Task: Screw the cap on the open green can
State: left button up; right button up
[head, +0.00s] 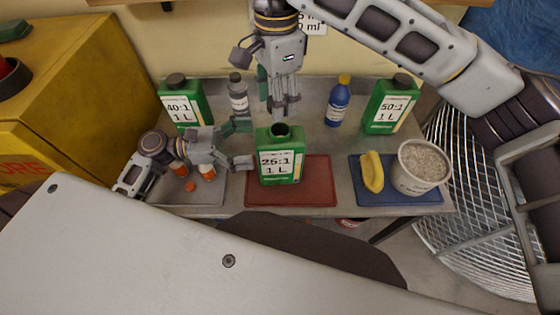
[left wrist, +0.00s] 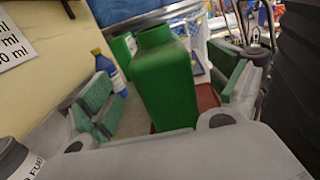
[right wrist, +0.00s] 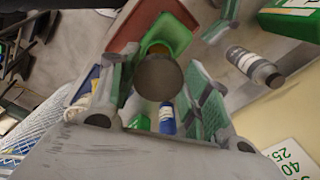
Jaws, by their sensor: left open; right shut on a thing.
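The open green can (head: 280,160), labelled 25:1 1 L, stands upright on the red mat (head: 318,180) with a dark open mouth. My left gripper (head: 246,144) is open at the can's left side. In the left wrist view the can (left wrist: 168,85) shows between the spread fingers (left wrist: 165,105), with gaps on both sides. My right gripper (head: 284,108) is above and behind the can, pointing down. In the right wrist view it is shut on a dark round cap (right wrist: 158,77), which partly covers the can (right wrist: 165,35) beyond it. The cap is apart from the can.
Capped green cans stand at back left (head: 185,103) and back right (head: 391,104). A grey bottle (head: 239,98) and a blue bottle (head: 339,102) stand behind. The blue mat (head: 400,196) holds a yellow object (head: 372,172) and a white tub (head: 420,172).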

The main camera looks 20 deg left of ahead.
aim_at(277, 147)
pick_arm(q)
jog(key=d, duration=0.1)
jog(key=w+d+f, duration=0.1)
jog(key=d, duration=0.1)
jog(key=w+d+f, duration=0.1)
jog(key=d, duration=0.1)
jog(key=shift+d+f, duration=0.15)
jog(key=shift+f, duration=0.05)
jog(key=shift+x, duration=0.95)
jog(key=c, duration=1.3)
